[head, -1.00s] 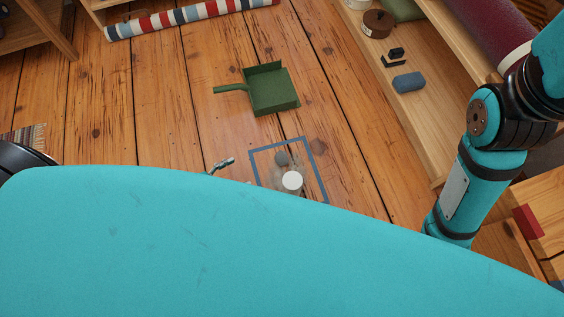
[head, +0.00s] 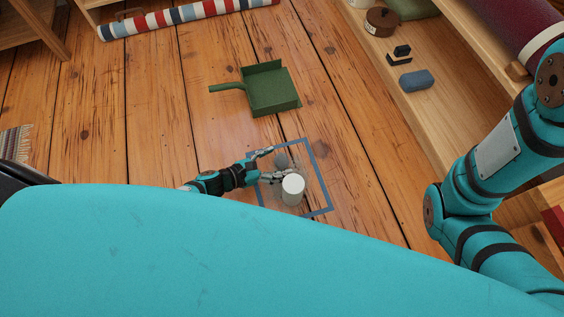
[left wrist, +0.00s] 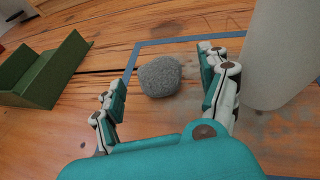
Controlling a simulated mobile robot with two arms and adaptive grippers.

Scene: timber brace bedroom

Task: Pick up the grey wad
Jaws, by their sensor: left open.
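The grey wad (head: 281,160) is a small rounded fuzzy lump on the floor inside a blue square outline (head: 322,178). My left gripper (head: 268,163) reaches in from the left, low over the floor, with its fingers at the wad's left side. In the left wrist view the wad (left wrist: 160,76) lies ahead, between the lines of the two open fingers (left wrist: 160,84). No grip on it shows. A white cylinder (head: 293,190) stands just in front of the wad; it also shows close by the right finger in the left wrist view (left wrist: 278,55). My right gripper is out of view.
A green dustpan (head: 270,92) lies on the floor beyond the outline. A low wooden shelf (head: 432,122) at the right holds a blue-grey block (head: 416,80) and a brown round tin (head: 382,21). A striped roll (head: 185,15) lies at the back.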

